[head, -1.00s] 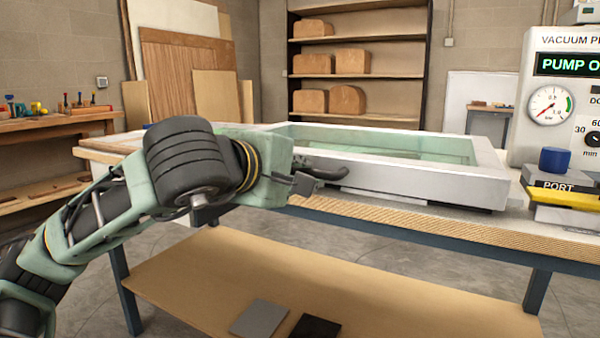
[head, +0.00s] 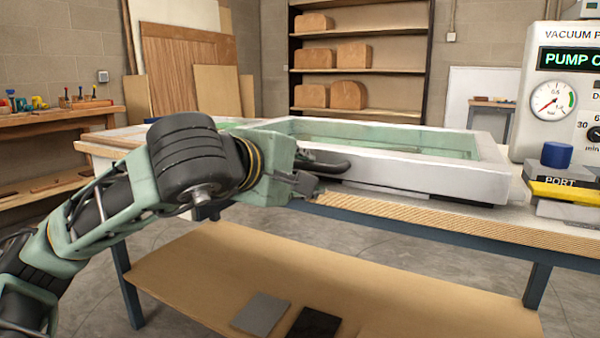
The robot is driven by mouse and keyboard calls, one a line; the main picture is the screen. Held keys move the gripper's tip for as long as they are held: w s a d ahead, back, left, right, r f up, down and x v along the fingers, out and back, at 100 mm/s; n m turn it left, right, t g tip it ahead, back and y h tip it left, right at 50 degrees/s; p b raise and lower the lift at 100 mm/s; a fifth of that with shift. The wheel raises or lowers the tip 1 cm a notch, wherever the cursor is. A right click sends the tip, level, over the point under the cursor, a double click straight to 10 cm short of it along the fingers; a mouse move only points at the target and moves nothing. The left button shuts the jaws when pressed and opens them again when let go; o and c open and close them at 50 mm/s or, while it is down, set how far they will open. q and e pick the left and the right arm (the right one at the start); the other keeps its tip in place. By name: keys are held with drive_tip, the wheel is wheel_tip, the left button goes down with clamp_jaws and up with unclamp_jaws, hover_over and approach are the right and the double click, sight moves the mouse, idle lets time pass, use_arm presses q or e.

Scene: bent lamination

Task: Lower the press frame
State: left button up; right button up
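The white press frame (head: 420,179) with a pale green see-through sheet (head: 400,140) lies about level, low over the bench top. A narrow dark gap shows under its front edge. A dark curved handle (head: 330,163) sticks out of its front left side. My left arm hides the front left corner of the frame. My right gripper is out of view.
The bench (head: 440,222) has a lower shelf with a grey plate (head: 261,314) and a black plate (head: 314,324). The vacuum pump panel (head: 570,80), a blue knob (head: 556,156) and a yellow bar (head: 565,193) stand at the right. Wooden forms fill a back rack.

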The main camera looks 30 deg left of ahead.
use_arm(q)
drive_tip(key=v, duration=1.2)
